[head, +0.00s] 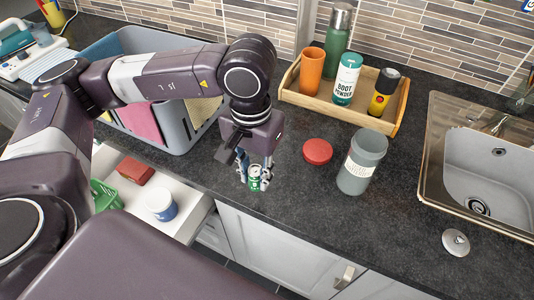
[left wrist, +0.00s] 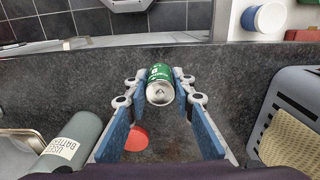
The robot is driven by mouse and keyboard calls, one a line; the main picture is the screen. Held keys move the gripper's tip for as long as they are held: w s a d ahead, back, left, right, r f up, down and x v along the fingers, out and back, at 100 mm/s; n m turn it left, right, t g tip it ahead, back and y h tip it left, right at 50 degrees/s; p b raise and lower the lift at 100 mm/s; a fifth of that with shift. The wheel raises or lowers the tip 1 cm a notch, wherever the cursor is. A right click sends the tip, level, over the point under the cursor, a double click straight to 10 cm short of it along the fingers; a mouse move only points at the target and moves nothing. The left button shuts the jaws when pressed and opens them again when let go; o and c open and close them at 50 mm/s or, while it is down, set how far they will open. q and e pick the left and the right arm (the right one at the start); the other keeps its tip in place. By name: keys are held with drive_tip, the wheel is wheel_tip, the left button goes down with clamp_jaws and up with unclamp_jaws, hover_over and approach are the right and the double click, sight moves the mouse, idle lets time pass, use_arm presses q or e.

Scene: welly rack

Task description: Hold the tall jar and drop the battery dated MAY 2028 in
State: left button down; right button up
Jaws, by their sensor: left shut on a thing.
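My left gripper (head: 254,176) is shut on a green battery (head: 255,184) above the worktop's front part. In the left wrist view the green battery (left wrist: 160,84) sits between the two fingertips, its silver end facing the camera. Its date cannot be read. The tall grey-green jar (head: 362,164) stands upright and open on the worktop, right of the gripper. In the left wrist view the jar (left wrist: 72,140) shows at the lower left, with a white label reading used batteries. The gripper is apart from the jar. My right gripper is in neither view.
A red lid (head: 317,151) lies between gripper and jar. Behind is a wooden tray (head: 300,96) with several bottles and an orange cup. A grey crate (head: 185,130) stands left, a sink (head: 432,165) right. An open drawer (head: 190,222) is below the worktop.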

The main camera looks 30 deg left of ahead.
use_arm(q)
drive_tip(key=shift+s+r, duration=0.3)
drive_tip(key=shift+s+d, duration=0.2)
drive_tip(key=shift+r, duration=0.1)
drive_tip(key=shift+w+d+r, duration=0.1)
drive_tip(key=shift+w+d, duration=0.15)
drive_tip(key=shift+w, duration=0.05)
drive_tip(key=w+d+r+n, duration=0.5)
drive_tip(key=w+d+r, duration=0.9)
drive_tip(key=d, duration=0.4)
drive_tip(key=shift+w+d+r+n, duration=0.3)
drive_tip(key=shift+w+r+n, duration=0.1)
drive_tip(key=shift+w, duration=0.35)
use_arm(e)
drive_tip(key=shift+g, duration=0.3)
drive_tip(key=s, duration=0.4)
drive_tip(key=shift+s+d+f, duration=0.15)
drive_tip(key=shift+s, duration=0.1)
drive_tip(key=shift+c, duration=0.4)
